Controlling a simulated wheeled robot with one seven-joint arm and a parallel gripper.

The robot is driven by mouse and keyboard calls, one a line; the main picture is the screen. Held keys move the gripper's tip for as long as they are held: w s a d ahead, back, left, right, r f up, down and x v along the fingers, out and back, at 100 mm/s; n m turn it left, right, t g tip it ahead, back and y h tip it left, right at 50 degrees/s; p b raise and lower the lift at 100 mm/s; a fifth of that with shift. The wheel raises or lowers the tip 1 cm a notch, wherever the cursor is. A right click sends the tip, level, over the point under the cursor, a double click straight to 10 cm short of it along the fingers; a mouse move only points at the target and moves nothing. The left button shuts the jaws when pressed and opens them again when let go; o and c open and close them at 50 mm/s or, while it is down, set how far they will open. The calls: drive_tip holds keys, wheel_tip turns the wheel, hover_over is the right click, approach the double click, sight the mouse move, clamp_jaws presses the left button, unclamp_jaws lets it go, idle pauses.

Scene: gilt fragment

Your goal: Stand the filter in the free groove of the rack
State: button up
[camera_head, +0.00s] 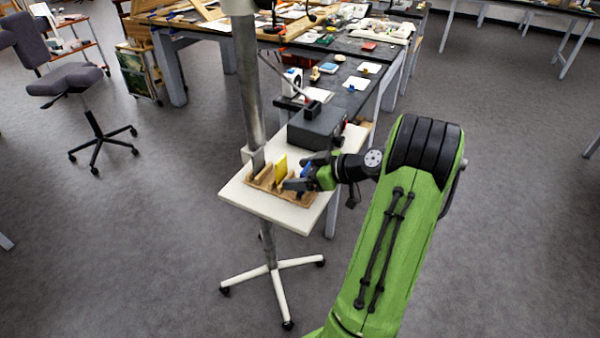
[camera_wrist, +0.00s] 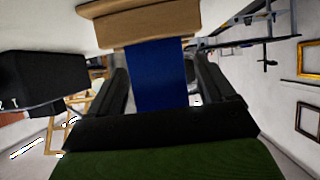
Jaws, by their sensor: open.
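The wooden rack (camera_head: 292,207) lies on a small white table. A yellow filter (camera_head: 279,169) stands in it near the middle, and a grey plate (camera_head: 258,163) stands at its left end. A blue filter (camera_head: 307,169) is at the right end, partly hidden by my gripper (camera_head: 302,174). In the wrist view the blue filter (camera_wrist: 157,75) meets the rack (camera_wrist: 150,22) and lies between the fingers of my open gripper (camera_wrist: 163,86), with gaps visible at its sides. The rack's groove around the filter's edge is hidden.
A dark grey box (camera_head: 318,127) stands on the white table (camera_head: 240,192) behind the rack; it also shows in the wrist view (camera_wrist: 40,82). Cluttered workbenches stand behind. The floor in front is clear.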

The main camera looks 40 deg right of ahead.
drive_tip(key=p+v, duration=0.1)
drive_tip(key=v, duration=1)
drive_tip(key=w+a+r+g+h, duration=0.1)
drive_tip(key=w+a+r+g, duration=0.15)
drive_tip(key=a, duration=0.85)
drive_tip(key=w+a+r+g, duration=0.1)
drive_tip(key=a+r+g, duration=0.15)
drive_tip(key=a, duration=0.75)
drive_tip(key=s+a+m+h, duration=0.1)
drive_tip(key=s+a+m, duration=0.1)
drive_tip(key=s+a, duration=0.2)
drive_tip(key=s+a+m+h, duration=0.2)
drive_tip(key=s+a, duration=0.2)
drive_tip(key=s, duration=0.6)
drive_tip(key=shift+a+g, duration=0.25)
drive_tip(key=shift+g, duration=0.15)
drive_tip(key=shift+r, duration=0.1)
wheel_tip(320, 180, up, 3)
drive_tip(key=p, duration=0.3)
drive_tip(key=shift+s, duration=0.1)
